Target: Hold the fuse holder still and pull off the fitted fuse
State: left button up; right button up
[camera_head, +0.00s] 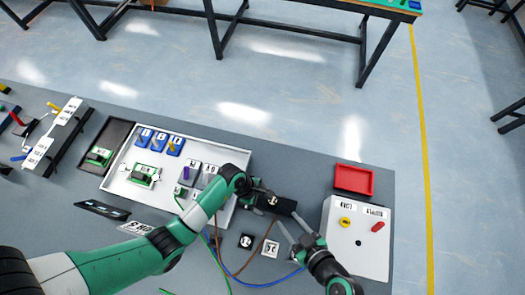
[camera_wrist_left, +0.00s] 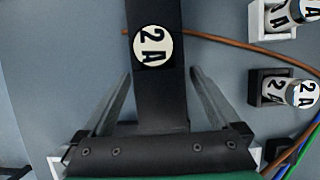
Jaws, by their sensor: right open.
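The black fuse holder (camera_head: 284,206) lies on the grey table in front of my two grippers. A round white face marked 2A, seemingly the end of the fitted fuse (camera_head: 272,201), shows on it. In the left wrist view the holder (camera_wrist_left: 160,98) is a long dark bar with the 2A face (camera_wrist_left: 153,47) near the top. My left gripper (camera_wrist_left: 160,72) is open, one finger on each side of the bar, with a narrow gap on both sides. My right gripper (camera_head: 287,217) is open and empty, just in front of the holder's right part.
A red tray (camera_head: 354,179) and a white supply box (camera_head: 348,262) are at right. A white board (camera_head: 222,216) lies left.

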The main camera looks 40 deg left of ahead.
pick_arm(q)
grip_shut()
dwell(1.4)
